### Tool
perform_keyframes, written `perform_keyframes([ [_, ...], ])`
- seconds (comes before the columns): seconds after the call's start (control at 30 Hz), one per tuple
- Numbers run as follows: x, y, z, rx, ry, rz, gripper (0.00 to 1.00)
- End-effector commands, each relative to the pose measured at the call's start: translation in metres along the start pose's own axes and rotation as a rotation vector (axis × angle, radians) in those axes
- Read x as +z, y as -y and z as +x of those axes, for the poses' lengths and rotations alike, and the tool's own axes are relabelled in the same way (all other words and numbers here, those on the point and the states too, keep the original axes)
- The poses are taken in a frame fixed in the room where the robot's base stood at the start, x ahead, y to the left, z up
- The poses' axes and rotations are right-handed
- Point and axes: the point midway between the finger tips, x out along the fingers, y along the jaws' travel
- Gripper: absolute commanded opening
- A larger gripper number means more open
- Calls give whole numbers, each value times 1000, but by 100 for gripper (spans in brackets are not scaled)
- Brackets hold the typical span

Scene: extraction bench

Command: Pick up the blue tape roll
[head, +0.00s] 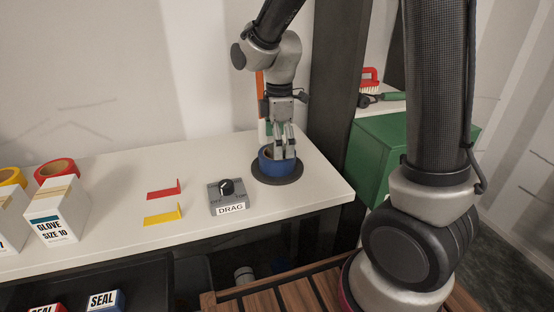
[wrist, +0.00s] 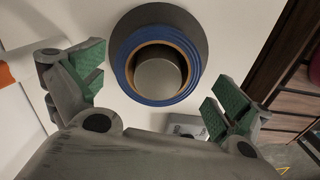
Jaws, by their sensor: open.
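The blue tape roll (head: 266,161) lies flat on a dark round base (head: 290,178) near the right end of the white bench. In the wrist view the blue tape roll (wrist: 122,67) sits around a grey post (wrist: 158,76), with the dark base (wrist: 196,27) under it. My gripper (head: 284,150) is over the roll, pointing down.
A grey DRAG box with a black knob (head: 227,198) stands left of the base. Red (head: 163,190) and yellow (head: 164,215) angled markers lie further left. A glove box (head: 57,212) and red tape roll (head: 56,169) are at far left. A dark post (head: 337,90) rises behind.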

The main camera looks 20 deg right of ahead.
Motion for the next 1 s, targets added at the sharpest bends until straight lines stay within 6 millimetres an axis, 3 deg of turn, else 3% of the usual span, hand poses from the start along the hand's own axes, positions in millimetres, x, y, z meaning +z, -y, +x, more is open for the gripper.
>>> perform_keyframes([
  [0.23,0,-1,38,-2,1,2,100],
  [0.53,0,-2,43,1,0,3,100],
  [0.73,0,-2,43,0,0,3,65],
  [1.0,0,-2,42,1,0,3,65],
])
